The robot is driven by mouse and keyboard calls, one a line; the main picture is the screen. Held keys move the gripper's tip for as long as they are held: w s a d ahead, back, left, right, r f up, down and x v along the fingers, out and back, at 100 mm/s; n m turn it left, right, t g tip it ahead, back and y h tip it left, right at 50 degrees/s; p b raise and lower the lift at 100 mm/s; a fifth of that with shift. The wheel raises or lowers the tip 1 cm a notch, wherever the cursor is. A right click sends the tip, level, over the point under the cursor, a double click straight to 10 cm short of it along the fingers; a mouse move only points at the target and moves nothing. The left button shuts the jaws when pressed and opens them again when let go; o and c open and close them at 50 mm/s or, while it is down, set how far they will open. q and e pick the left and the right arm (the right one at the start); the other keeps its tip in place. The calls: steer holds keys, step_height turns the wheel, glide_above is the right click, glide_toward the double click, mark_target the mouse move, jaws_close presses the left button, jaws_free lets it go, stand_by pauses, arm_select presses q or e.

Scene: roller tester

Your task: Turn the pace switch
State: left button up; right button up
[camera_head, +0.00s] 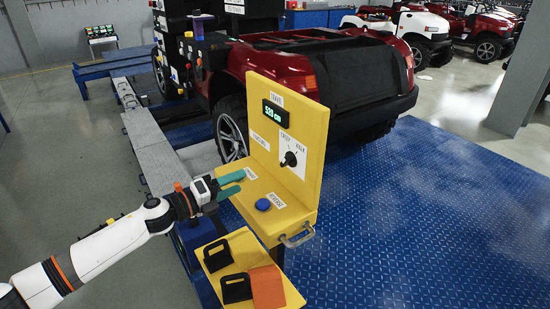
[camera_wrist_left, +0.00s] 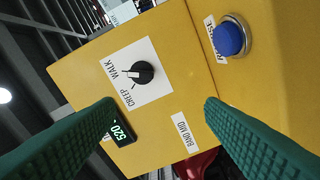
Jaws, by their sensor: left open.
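The pace switch (camera_head: 290,159) is a black knob on a white plate marked CREEP and WALK, on the upright face of a yellow control box (camera_head: 262,91). It also shows in the left wrist view (camera_wrist_left: 144,72), with a pale mark on it; I cannot tell surely which label it points at. My left gripper (camera_head: 238,183) is open and empty, left of the switch and lower, over the box's ledge. In the left wrist view its two green fingers (camera_wrist_left: 160,108) are wide apart, with the knob beyond them and clear of both. My right gripper is out of view.
A blue button (camera_head: 263,204) sits on the ledge; a green display (camera_head: 276,113) reads 520 above the switch. A metal handle (camera_head: 298,237) juts from the box's front. A yellow tray (camera_head: 290,292) with black holders and an orange block stands nearer. A red vehicle (camera_head: 270,68) stands behind.

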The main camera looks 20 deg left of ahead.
mark_target(282, 162)
arm_select(q)
steer(key=shift+m+h, duration=0.4)
steer(key=shift+m, duration=0.4)
steer(key=w+d+r+p, duration=0.1)
steer(key=w+d, duration=0.1)
steer(key=w+d+p, duration=0.1)
steer(key=w+d, duration=0.2)
steer(key=w+d+r+p, duration=0.1)
steer(key=w+d, duration=0.1)
steer(key=d, duration=0.1)
steer(key=shift+w+r+p, duration=0.3)
steer(key=shift+r, duration=0.05)
steer(key=shift+w+d+f, duration=0.1)
steer(key=shift+w+d, duration=0.25)
steer(key=shift+w, duration=0.1)
steer(key=c, duration=1)
